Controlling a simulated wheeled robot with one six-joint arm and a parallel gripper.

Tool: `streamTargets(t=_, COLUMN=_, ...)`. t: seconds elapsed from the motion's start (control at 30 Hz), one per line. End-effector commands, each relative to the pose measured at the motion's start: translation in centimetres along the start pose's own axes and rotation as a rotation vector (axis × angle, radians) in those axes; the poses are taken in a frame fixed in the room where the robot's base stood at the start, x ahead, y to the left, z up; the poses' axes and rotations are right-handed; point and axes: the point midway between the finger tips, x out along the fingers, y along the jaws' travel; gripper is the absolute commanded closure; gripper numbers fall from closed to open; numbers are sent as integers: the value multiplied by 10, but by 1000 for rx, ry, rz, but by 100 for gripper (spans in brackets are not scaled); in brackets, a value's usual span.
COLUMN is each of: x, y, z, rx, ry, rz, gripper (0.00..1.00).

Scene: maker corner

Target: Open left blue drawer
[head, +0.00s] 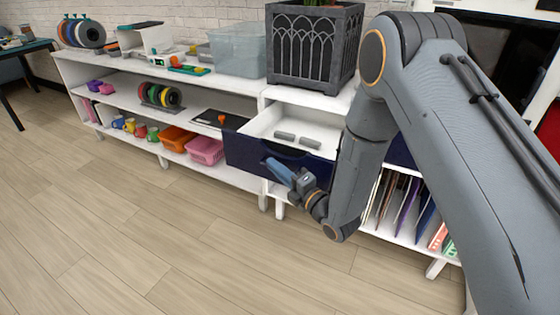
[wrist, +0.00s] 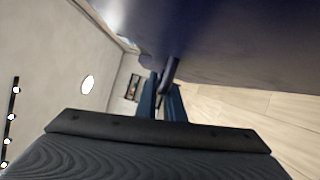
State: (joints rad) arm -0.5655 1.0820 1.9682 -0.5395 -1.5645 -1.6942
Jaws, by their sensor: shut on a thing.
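The left blue drawer (head: 245,153) is pulled out from the white shelf unit in the head view. Its white inside shows, with two small grey items (head: 296,140) lying in it. My gripper (head: 279,171) is at the drawer's front face, shut on the drawer's handle. In the wrist view, my gripper's fingers (wrist: 162,98) close around the dark handle (wrist: 171,72), with the blue drawer front (wrist: 240,45) above. Part of the drawer's right side is hidden behind my arm.
A dark planter (head: 314,48) and a clear bin (head: 238,50) stand on the shelf top above. Orange (head: 172,137) and pink (head: 205,150) baskets sit on the lower shelf to the left. Folders (head: 405,205) stand below right. The wood floor (head: 150,230) in front is clear.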

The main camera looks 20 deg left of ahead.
Motion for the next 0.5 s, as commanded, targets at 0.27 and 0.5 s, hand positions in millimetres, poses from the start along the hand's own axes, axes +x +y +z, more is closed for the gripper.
streamTargets(t=0.27, x=-2, y=0, z=-2, rx=0, ry=-2, rz=-1, gripper=100)
streamTargets(t=0.5, x=-2, y=0, z=-2, rx=0, ry=-2, rz=-1, gripper=78)
